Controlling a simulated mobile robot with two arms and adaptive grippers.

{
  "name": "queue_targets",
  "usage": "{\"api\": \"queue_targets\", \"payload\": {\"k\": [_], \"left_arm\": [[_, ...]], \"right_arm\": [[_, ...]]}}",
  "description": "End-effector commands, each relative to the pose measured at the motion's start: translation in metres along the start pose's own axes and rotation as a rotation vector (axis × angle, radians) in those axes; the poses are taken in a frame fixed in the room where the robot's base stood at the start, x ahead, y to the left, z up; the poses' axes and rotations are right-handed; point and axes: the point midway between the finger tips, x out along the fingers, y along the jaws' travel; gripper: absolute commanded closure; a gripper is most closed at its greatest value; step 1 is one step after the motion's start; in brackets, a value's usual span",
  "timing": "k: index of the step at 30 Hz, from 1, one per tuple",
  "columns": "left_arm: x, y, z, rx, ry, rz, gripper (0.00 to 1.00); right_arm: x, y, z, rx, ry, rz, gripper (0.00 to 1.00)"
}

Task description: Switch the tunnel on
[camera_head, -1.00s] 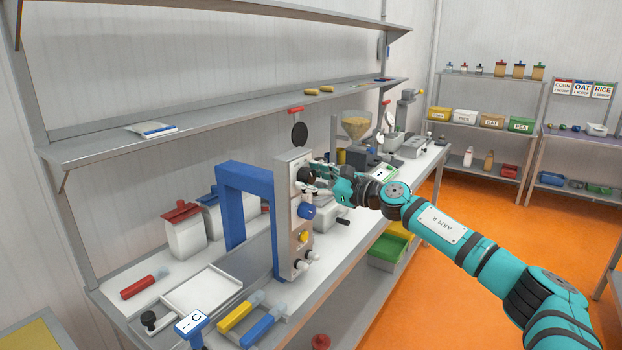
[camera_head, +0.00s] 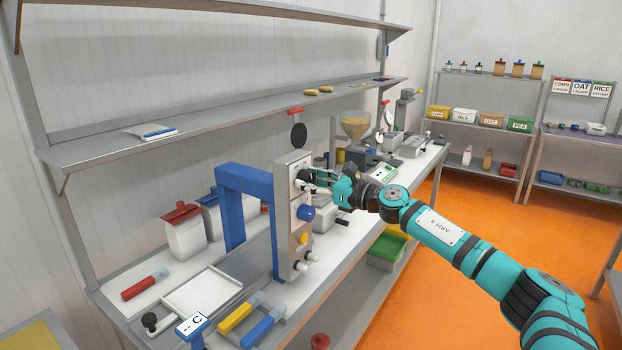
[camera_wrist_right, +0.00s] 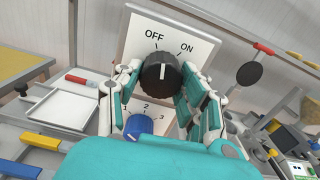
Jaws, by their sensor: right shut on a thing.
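The tunnel is a blue arch (camera_head: 243,172) on the bench, with a pale control panel (camera_head: 284,222) at its front right. A black knob (camera_wrist_right: 160,73) sits at the top of the panel under the words OFF and ON. Its white mark points straight up in the right wrist view, between the two words. My right gripper (camera_head: 308,177) is shut on the black knob, one finger on each side; it also shows in the right wrist view (camera_wrist_right: 164,76). A blue knob (camera_wrist_right: 139,125) marked 1, 2, 3 is below it. My left gripper is not in view.
A yellow knob (camera_head: 303,238) and white knobs sit lower on the panel. A white tray (camera_head: 203,292) and coloured-handled tools lie left of it. A hopper (camera_head: 356,127) and other devices stand further along the bench. A shelf (camera_head: 230,113) runs above.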

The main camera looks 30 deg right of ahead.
Motion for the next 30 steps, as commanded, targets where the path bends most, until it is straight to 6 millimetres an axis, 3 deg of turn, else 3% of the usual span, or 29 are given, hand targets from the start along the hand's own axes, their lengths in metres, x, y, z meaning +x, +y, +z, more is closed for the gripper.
{"api": "queue_targets", "payload": {"k": [18, 30], "left_arm": [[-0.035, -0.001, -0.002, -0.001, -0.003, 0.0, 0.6], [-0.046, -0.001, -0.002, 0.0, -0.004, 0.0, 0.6]], "right_arm": [[0.0, 0.002, 0.003, 0.556, -0.001, -0.001, 0.93], [0.0, 0.002, 0.003, 0.748, -0.002, -0.001, 0.93]]}}
